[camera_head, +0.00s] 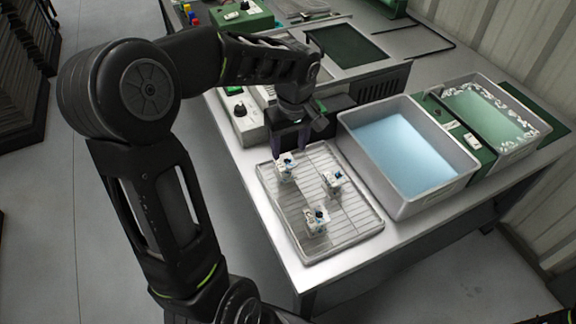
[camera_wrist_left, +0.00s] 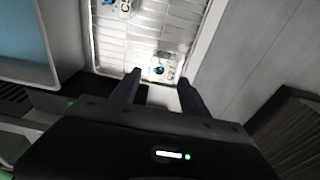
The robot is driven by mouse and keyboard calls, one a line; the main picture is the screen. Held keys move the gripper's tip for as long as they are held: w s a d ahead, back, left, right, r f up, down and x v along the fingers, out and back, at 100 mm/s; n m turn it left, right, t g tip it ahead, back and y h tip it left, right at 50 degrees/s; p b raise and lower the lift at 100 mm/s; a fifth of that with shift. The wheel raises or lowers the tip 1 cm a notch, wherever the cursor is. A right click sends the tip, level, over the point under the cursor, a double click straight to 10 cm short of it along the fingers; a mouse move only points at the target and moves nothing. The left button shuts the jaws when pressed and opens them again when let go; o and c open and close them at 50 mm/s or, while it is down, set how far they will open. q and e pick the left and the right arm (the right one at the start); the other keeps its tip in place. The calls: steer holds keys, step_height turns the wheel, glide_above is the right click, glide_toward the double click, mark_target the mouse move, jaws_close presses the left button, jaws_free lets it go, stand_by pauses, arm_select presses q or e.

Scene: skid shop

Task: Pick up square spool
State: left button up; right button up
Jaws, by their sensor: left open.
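Three small white spool-like blocks with blue and dark parts stand on a wire rack tray (camera_head: 345,234) at the table's front. One is at the tray's back left (camera_head: 286,168), one at the right (camera_head: 333,181), one near the front (camera_head: 317,221). I cannot tell by shape which is the square spool. My left gripper (camera_head: 291,146) is open, pointing down just behind the back-left block. In the left wrist view, that block (camera_wrist_left: 160,70) lies just beyond and between the open fingertips (camera_wrist_left: 158,84). Another block (camera_wrist_left: 120,8) is at the top edge. My right gripper is not in view.
A grey tub of blue liquid (camera_head: 398,203) stands right of the tray, with a tub of greenish foamy liquid (camera_head: 532,150) beyond it. A control box with a knob (camera_head: 243,118) is behind the tray, left of my gripper.

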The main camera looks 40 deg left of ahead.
mark_target(285, 162)
arm_select(q)
steer(key=shift+f, duration=0.1)
steer(key=shift+w+a+f, duration=0.1)
steer(key=shift+a+f, duration=0.05)
steer(key=shift+f, duration=1.1)
steer(key=f, duration=0.2)
steer(key=a+f, duration=0.1)
steer(key=f, duration=0.2)
steer(key=shift+p, duration=0.35)
steer(key=shift+c, duration=0.3)
jaws_close()
